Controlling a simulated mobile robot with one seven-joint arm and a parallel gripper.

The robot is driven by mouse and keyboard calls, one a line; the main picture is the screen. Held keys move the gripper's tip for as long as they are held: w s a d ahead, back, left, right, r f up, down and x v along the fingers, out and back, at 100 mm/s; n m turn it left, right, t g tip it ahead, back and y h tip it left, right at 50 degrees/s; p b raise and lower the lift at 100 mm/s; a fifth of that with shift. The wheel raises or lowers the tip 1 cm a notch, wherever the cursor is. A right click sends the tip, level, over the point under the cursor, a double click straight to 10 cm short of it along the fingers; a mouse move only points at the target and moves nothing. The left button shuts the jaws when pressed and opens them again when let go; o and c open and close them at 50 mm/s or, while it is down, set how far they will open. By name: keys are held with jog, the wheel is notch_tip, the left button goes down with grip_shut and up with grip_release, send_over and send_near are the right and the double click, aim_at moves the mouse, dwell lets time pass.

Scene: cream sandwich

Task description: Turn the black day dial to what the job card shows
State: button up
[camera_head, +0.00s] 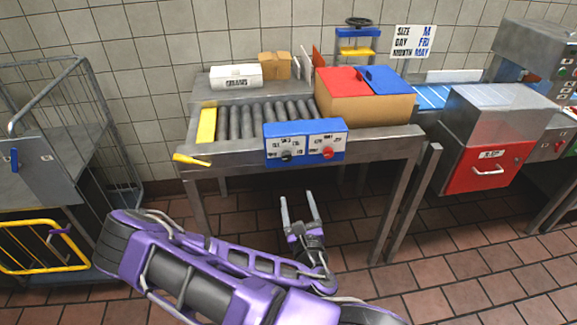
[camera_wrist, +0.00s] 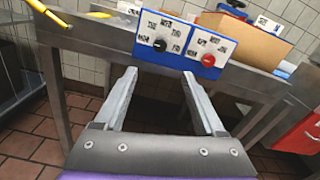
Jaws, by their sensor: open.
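The black day dial (camera_head: 286,156) is on the left half of a blue-framed control panel (camera_head: 305,134) on the front of the roller table. Several small labels surround it, too small to read. It also shows in the wrist view (camera_wrist: 160,45). A red dial (camera_head: 327,153) sits to its right. The job card (camera_head: 413,40) on the back wall reads SIZE M, DAY FRI, MONTH MAY. My gripper (camera_head: 298,197) is open and empty, below and in front of the panel, apart from it. The wrist view shows its two fingers spread below the dials.
The roller table (camera_head: 380,142) carries a cardboard box with red and blue flaps (camera_head: 365,108) at right. A yellow lever (camera_head: 192,160) juts from its left front. A wire cage trolley (camera_head: 105,115) stands left; a red-fronted bin (camera_head: 490,166) stands right. The floor before the table is clear.

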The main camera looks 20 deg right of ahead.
jog(key=b, duration=0.6)
send_near(287, 158)
jog(key=p+x, duration=0.1)
jog(key=x, duration=0.7)
jog(key=shift+d+p, duration=0.1)
jog(key=shift+p, duration=0.2)
jog(key=shift+c, duration=0.4)
grip_shut()
